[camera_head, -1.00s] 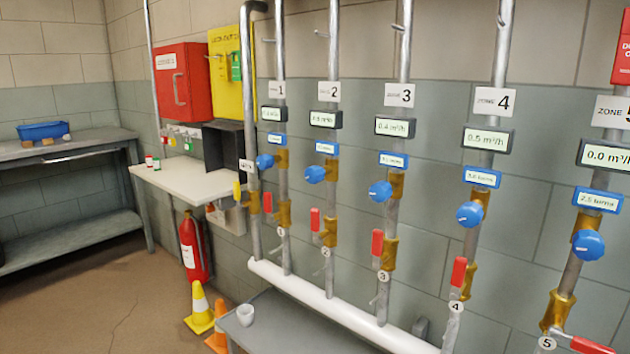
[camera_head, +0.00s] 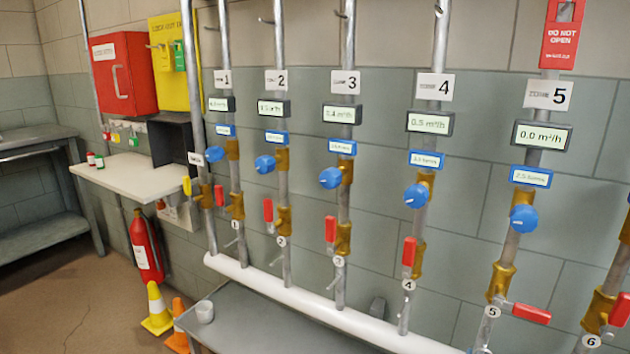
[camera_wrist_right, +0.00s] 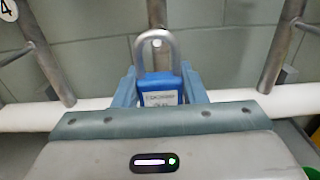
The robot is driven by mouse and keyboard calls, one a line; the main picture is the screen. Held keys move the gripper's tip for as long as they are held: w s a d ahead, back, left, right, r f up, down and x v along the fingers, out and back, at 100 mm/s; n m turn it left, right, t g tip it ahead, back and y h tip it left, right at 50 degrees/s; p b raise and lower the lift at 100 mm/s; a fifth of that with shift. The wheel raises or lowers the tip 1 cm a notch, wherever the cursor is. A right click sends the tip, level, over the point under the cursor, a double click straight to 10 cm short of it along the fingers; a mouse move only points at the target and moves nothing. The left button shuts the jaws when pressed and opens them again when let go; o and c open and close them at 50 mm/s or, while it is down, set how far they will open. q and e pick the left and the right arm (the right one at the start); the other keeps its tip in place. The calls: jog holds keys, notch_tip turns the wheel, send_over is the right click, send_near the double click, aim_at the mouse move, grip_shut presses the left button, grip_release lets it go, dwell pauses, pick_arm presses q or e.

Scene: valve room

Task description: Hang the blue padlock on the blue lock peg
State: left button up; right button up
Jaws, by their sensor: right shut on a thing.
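The blue padlock (camera_wrist_right: 160,90) is upright between the fingers of my right gripper (camera_wrist_right: 158,92) in the right wrist view, its steel shackle pointing up. The gripper is shut on its body. Neither gripper can be made out in the head view. A small rail (camera_head: 122,127) under the red box carries small coloured items, among them a green one (camera_head: 134,140). The yellow board (camera_head: 168,68) has pegs and a green tag or lock (camera_head: 179,56). I cannot tell which peg is the blue lock peg.
Numbered pipes with blue knobs and red-handled valves line the wall above a white horizontal pipe (camera_head: 300,297). A white shelf (camera_head: 140,178) stands below the rail.

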jog(key=w+b, duration=0.1)
jog(key=w+d+f+b, duration=0.1)
jog(key=b, duration=0.1)
jog(key=w+d+b, duration=0.1)
jog(key=shift+w+f+b, duration=0.15)
jog(key=shift+w+b, duration=0.05)
jog(key=shift+b, duration=0.1)
dwell(0.5)
jog(key=shift+f, duration=0.1)
